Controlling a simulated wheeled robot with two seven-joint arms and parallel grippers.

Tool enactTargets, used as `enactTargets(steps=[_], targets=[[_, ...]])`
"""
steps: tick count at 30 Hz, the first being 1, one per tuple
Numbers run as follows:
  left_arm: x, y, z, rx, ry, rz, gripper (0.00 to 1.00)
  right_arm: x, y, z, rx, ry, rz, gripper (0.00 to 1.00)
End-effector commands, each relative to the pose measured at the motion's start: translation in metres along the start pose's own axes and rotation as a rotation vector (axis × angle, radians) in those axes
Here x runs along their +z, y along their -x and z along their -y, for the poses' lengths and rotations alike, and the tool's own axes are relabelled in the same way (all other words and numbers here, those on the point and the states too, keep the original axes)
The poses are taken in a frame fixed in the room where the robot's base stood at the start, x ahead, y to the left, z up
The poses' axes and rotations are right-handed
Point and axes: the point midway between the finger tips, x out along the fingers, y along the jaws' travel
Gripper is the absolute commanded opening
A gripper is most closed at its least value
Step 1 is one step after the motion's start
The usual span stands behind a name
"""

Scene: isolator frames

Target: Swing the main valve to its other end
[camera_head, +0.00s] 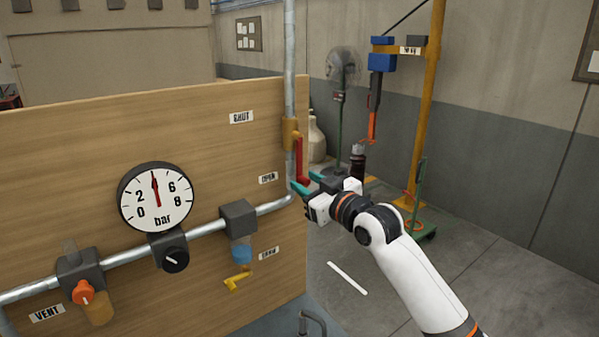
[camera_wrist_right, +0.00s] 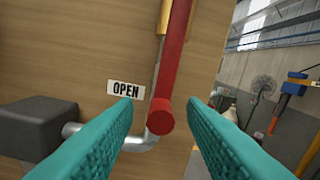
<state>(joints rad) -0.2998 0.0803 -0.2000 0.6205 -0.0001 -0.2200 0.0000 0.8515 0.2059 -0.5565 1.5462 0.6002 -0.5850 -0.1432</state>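The main valve has a brass body (camera_head: 290,134) on the vertical pipe at the board's right edge. Its red lever (camera_head: 301,162) hangs down from the body, its end beside the OPEN label (camera_head: 268,178); the SHUT label (camera_head: 241,117) is higher up. The lever (camera_wrist_right: 174,62) also shows in the right wrist view, its round end towards the camera. My right gripper (camera_head: 304,188) is at the lever's lower end. In the wrist view its teal fingers (camera_wrist_right: 160,104) are apart, with the lever's end between them and a gap on each side. My left gripper is out of view.
The board carries a gauge (camera_head: 155,198) reading about midway, a black knob (camera_head: 176,259), an orange vent knob (camera_head: 83,291) and a yellow drain handle (camera_head: 237,279). A yellow post (camera_head: 427,110) and a fan (camera_head: 342,66) stand behind. Floor right of the board is mostly clear.

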Motion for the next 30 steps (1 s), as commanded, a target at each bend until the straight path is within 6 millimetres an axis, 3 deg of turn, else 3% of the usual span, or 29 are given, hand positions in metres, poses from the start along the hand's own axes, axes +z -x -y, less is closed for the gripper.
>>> enactTargets(steps=[3, 9, 20, 27, 30], targets=[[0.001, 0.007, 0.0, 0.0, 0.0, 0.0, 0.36, 0.002, -0.016, 0.0, 0.001, -0.002, 0.0, 0.38], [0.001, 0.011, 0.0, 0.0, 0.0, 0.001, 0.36, 0.001, -0.031, 0.0, 0.0, -0.001, -0.001, 0.38], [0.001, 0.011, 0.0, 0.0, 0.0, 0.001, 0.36, 0.0, -0.034, 0.0, 0.0, 0.0, 0.0, 0.38], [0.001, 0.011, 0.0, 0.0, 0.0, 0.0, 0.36, 0.0, -0.034, 0.0, 0.0, 0.0, 0.0, 0.0], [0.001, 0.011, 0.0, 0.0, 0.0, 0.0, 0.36, 0.0, -0.034, 0.0, 0.0, 0.0, 0.0, 0.0]])
